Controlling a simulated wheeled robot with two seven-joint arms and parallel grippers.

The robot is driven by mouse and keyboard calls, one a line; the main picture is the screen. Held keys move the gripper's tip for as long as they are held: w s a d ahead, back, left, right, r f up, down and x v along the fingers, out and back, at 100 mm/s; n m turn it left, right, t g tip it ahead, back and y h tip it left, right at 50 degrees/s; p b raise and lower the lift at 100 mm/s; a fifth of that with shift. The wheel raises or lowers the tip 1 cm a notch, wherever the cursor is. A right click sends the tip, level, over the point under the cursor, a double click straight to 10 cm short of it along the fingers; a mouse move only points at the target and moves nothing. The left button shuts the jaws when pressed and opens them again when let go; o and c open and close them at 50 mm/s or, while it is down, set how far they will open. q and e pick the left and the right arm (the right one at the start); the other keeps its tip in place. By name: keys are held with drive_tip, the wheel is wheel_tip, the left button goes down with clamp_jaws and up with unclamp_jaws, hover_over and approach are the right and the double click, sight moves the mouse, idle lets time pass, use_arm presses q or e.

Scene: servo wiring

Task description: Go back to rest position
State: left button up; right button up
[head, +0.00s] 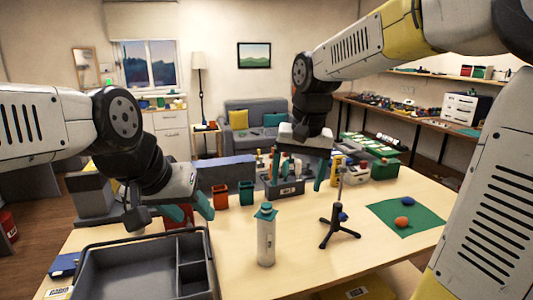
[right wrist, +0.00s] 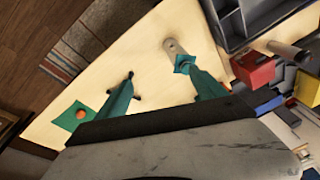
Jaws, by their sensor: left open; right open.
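My left gripper (head: 188,212) hangs above the left part of the table, behind the grey tray. Its teal fingers are apart, with no held object visible. My right gripper (head: 300,172) is raised over the back middle of the table, pointing down, in front of the tool caddy. Its teal fingers are spread and empty. In the right wrist view the same right gripper (right wrist: 162,92) shows its two teal fingers wide apart, with bare table between them.
A grey compartment tray (head: 130,270) fills the front left. A white bottle (head: 266,242) and a small black tripod (head: 338,225) stand mid-table. A green mat (head: 415,222) lies right. A black tool caddy (head: 285,188) and red bin (head: 220,197) stand behind.

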drive_tip(key=s+d+n+t+y, duration=0.1)
drive_tip(key=s+d+t, duration=0.3)
drive_tip(key=s, duration=0.9)
drive_tip(key=d, duration=0.3)
drive_tip(key=shift+f+n, duration=0.15)
drive_tip(key=shift+n, duration=0.15)
drive_tip(key=shift+d, duration=0.1)
idle(0.7)
